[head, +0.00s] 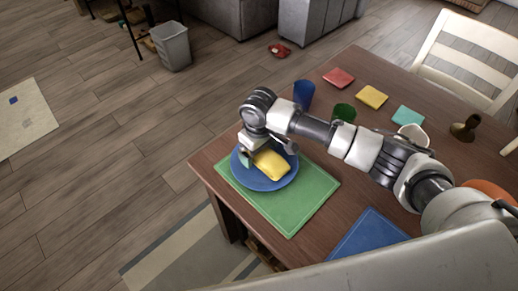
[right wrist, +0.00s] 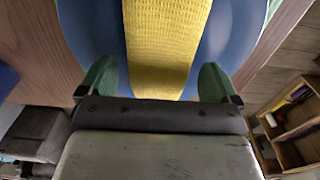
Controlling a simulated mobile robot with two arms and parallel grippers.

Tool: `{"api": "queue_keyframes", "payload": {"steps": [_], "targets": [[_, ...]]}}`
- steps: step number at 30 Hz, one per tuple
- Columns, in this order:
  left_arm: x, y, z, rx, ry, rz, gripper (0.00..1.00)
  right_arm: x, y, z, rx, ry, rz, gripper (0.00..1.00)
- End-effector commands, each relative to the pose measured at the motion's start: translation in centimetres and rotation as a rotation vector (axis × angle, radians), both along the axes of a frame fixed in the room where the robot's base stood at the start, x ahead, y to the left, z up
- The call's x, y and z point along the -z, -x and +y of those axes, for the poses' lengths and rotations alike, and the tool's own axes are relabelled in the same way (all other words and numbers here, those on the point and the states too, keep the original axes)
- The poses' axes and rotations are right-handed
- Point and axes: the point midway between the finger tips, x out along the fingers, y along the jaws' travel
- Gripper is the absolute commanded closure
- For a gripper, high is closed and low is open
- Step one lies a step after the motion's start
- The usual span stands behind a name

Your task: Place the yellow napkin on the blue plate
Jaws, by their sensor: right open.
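The yellow napkin (head: 271,165), a folded cloth, lies on the blue plate (head: 284,184). The plate sits on a green placemat (head: 305,207) at the table's left corner. My right gripper (head: 267,152) is over the plate, its jaws open with a finger on either side of the napkin. In the right wrist view, the woven napkin (right wrist: 165,45) runs between the two spread green fingertips (right wrist: 157,80), with gaps to both, and the blue plate (right wrist: 90,30) shows around it. My left gripper is not in view.
Blue cup (head: 304,93) and green cup (head: 344,112) stand behind my right arm. Red (head: 338,78), yellow (head: 372,97) and teal (head: 407,116) squares lie along the far side. A white cup (head: 414,134) and brown object (head: 465,127) are right. A blue placemat (head: 368,237) lies in front.

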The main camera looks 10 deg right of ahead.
Motion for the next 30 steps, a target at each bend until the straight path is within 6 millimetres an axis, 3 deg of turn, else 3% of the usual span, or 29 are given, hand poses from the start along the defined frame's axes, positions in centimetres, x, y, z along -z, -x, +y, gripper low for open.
{"api": "queue_keyframes", "payload": {"steps": [18,30], "targets": [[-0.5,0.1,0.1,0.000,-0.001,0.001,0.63,-11.0,-0.1,0.1,0.000,-0.002,-0.002,0.07],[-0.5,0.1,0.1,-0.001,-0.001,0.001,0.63,-12.2,-0.1,0.0,0.000,-0.001,-0.001,0.07]]}}
